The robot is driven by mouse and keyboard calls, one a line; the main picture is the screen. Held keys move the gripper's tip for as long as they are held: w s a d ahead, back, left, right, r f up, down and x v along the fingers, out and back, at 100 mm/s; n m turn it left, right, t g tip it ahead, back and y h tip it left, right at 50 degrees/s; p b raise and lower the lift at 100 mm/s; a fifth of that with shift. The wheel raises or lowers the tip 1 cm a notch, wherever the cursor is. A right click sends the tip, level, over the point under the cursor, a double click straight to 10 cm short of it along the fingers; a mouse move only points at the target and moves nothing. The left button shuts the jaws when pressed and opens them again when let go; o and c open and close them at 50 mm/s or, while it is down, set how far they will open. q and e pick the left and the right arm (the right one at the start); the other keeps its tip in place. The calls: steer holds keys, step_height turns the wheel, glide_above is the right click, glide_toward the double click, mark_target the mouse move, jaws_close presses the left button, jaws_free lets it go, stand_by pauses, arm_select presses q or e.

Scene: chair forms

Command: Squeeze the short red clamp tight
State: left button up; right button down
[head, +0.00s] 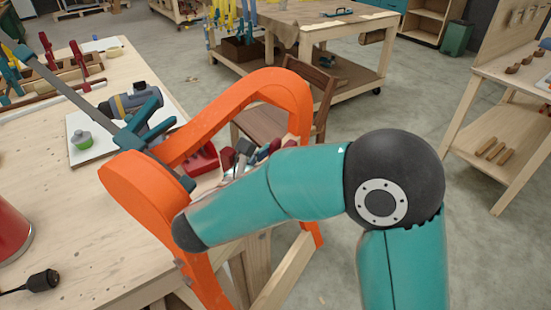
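An orange curved chair form (235,105) stands at the edge of the workbench. A long grey bar clamp with teal parts (142,128) reaches across the bench to the form. A red object (201,159) shows inside the form, with several grey and red tool parts (240,152) beside it, partly hidden by my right arm. I cannot tell whether the short red clamp is among them. My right arm crosses in front of the form; its gripper is hidden or out of frame. My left gripper does not show.
A wooden chair (268,122) stands behind the form. Open floor lies right of it.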

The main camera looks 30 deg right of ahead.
steer(key=shift+f, duration=0.2)
steer(key=c, duration=0.7)
jaws_free()
steer(key=shift+o, duration=1.1)
steer(key=shift+w, duration=0.2)
steer(key=shift+r, duration=0.1)
steer(key=shift+w+a+r+p, duration=0.1)
steer(key=shift+w+r+p, duration=0.1)
steer(key=shift+p, duration=0.1)
